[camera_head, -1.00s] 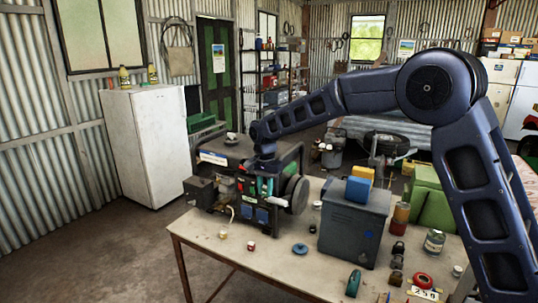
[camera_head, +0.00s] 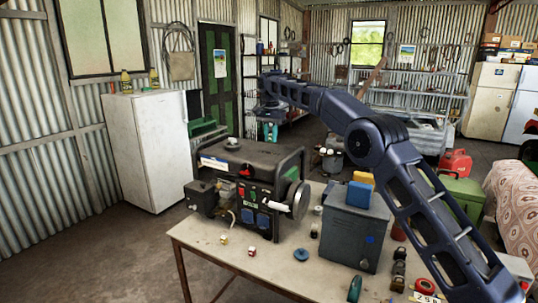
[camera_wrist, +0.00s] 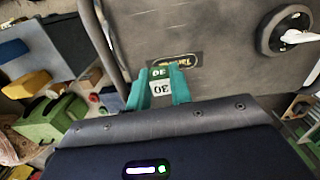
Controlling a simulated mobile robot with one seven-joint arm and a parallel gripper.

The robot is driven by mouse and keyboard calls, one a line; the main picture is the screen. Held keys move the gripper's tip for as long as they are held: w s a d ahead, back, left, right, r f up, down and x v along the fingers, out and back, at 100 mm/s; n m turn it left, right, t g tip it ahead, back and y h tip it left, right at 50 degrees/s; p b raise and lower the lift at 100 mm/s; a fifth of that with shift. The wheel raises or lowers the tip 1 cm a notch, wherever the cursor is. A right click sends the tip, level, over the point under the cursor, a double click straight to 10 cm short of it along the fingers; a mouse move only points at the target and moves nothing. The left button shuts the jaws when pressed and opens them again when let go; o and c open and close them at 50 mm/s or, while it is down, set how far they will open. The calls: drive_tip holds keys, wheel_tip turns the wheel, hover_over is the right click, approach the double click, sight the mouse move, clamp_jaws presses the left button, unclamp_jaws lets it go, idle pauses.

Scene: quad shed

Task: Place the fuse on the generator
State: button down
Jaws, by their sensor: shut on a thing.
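My gripper (camera_head: 270,132) is raised above the back right of the generator (camera_head: 262,222), clear of it. In the wrist view its teal fingers (camera_wrist: 159,76) are shut on a small block with a white and green face marked 30, the fuse (camera_wrist: 160,89). The fuse is too small to make out in the head view. The generator is dark, with a front panel of sockets and switches, on the table's left part. Its grey top (camera_wrist: 215,50) with a label and a round cap lies below my gripper in the wrist view.
The table (camera_head: 225,262) also bears a grey-blue box (camera_head: 350,235) right of the generator, with blue and yellow blocks on top. Small jars and caps lie along the front. A white fridge (camera_head: 150,150) stands at left.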

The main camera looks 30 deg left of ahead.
wheel_tip(320, 180, up, 2)
hover_over(283, 152)
drive_tip(key=shift+s+f, duration=0.1)
drive_tip(key=shift+f, duration=3.75)
drive_tip(key=shift+f, duration=0.1)
drive_tip(key=c, duration=1.3)
unclamp_jaws()
drive_tip(key=shift+o, duration=0.2)
wheel_tip(283, 152, up, 8)
drive_tip(key=shift+f, duration=0.15)
